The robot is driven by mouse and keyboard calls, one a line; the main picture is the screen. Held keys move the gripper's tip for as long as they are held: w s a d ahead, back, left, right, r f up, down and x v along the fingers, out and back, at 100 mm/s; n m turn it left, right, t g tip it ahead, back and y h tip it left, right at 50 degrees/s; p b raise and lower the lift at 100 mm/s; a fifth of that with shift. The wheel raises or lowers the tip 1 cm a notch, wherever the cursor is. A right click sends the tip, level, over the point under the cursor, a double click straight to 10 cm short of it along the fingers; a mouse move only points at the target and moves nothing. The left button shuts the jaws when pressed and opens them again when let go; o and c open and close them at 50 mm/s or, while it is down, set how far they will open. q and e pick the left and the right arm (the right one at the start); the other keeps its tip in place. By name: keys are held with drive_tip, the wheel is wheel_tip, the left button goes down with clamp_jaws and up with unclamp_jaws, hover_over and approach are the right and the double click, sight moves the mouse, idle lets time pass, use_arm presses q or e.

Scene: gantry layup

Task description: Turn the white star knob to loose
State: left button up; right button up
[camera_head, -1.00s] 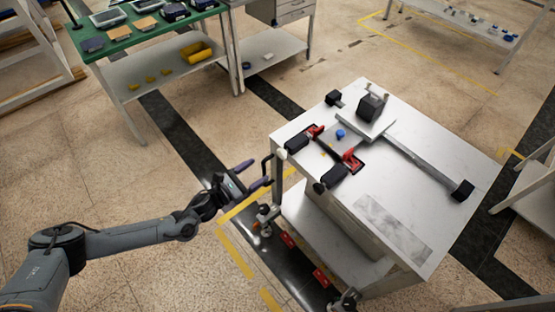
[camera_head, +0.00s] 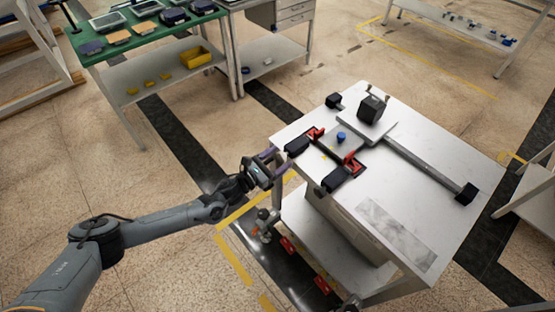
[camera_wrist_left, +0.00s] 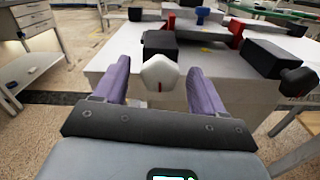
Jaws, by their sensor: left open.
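The white star knob (camera_wrist_left: 160,74) is at the near edge of the cart top, with a short red mark on its face. In the left wrist view it sits between the two purple fingers of my left gripper (camera_wrist_left: 158,88), with a gap on each side. The gripper is open and not closed on it. In the head view my left gripper (camera_head: 273,162) is at the cart's left edge, and the knob is mostly hidden by it there. My right gripper is not in view.
A black knob (camera_wrist_left: 297,82) sits to the right on the near edge. A green-topped bench (camera_head: 130,42) stands behind; the floor between is clear.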

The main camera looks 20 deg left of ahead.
use_arm(q)
drive_tip(key=c, duration=1.1)
drive_tip(key=shift+o, duration=0.2)
